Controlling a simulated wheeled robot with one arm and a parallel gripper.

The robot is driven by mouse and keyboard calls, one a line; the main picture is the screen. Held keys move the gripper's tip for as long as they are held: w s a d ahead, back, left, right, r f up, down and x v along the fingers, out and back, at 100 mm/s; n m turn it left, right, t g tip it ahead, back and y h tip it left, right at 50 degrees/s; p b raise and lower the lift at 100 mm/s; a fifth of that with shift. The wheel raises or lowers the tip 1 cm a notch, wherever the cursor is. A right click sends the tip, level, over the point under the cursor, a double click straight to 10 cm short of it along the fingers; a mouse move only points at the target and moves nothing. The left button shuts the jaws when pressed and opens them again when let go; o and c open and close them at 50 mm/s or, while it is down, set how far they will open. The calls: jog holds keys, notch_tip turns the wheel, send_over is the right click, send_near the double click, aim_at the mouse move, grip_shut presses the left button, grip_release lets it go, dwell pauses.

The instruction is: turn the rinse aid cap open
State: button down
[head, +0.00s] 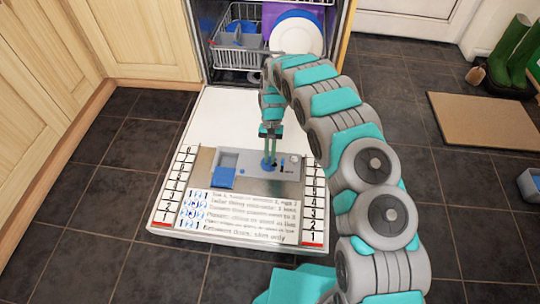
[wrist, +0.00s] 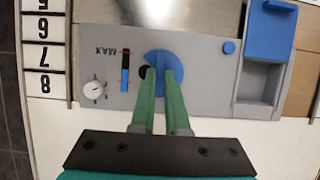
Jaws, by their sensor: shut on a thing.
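The rinse aid cap (wrist: 158,58) is a blue round cap with a raised middle ridge on the grey dispenser panel (wrist: 205,60). It also shows in the head view (head: 266,164), partly behind my fingers. A dark round spot shows beside its ridge in the wrist view. My gripper (wrist: 160,78) has its two green fingers shut on the cap's ridge, one on each side. In the head view my gripper (head: 270,153) reaches down onto the panel from above. The fingertips hide part of the cap.
The dishwasher door (head: 225,118) lies open and flat, with number strips along both sides. Beside the cap are a level window (wrist: 125,70) marked MAX, a small dial (wrist: 95,90) and a compartment with a blue lid (wrist: 280,6). The rack (head: 237,52) holds dishes behind.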

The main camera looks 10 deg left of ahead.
dwell(0.4)
jog(key=c, duration=0.9)
grip_release()
jog(key=v, duration=0.7)
jog(key=shift+w+r, duration=0.15)
jog(key=shift+r, duration=0.25)
